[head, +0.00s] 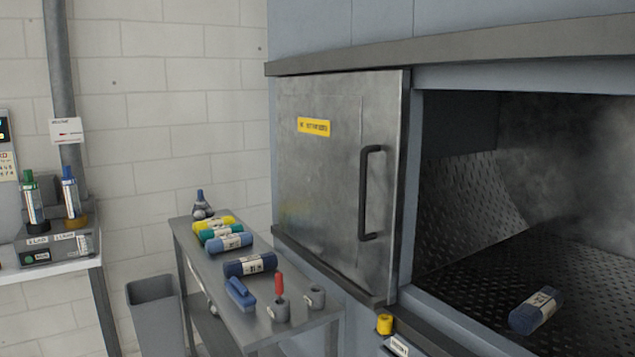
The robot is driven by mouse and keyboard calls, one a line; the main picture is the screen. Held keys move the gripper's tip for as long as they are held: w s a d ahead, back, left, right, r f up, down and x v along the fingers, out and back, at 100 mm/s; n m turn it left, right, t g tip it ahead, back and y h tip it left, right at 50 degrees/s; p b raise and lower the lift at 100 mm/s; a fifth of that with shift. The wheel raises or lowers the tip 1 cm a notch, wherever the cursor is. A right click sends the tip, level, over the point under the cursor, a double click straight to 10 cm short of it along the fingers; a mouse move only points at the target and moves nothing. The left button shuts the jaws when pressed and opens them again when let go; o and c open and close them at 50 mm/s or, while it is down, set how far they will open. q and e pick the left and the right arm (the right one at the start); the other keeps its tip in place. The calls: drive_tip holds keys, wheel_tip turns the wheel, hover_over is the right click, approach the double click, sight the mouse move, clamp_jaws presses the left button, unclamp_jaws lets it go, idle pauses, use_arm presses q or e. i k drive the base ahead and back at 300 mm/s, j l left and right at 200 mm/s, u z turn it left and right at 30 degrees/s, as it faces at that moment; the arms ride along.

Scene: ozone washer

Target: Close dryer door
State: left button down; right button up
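The dryer door (320,190) is a brushed metal panel with a yellow label and a black vertical bar handle (371,193) near its right edge. It stands to the left of the dryer opening (580,150), which is uncovered. Inside, a dark blue rolled bundle (535,311) with a pale paper band lies on the perforated dark metal floor. Neither of my grippers shows in the head view.
A grey metal cart (222,305) below the door holds several rolled bundles, a blue brush (240,294) and a red-handled tool (279,297). A grey bin (157,312) stands left of it. A yellow knob (384,323) sits below the door.

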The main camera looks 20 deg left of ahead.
sight(341, 138)
drive_tip(key=i+j, duration=0.1)
drive_tip(key=j, duration=0.35)
drive_tip(key=i+j, duration=0.1)
drive_tip(key=j, duration=0.4)
drive_tip(key=i+j+z, duration=0.1)
drive_tip(key=j, duration=0.8)
drive_tip(key=i, duration=0.05)
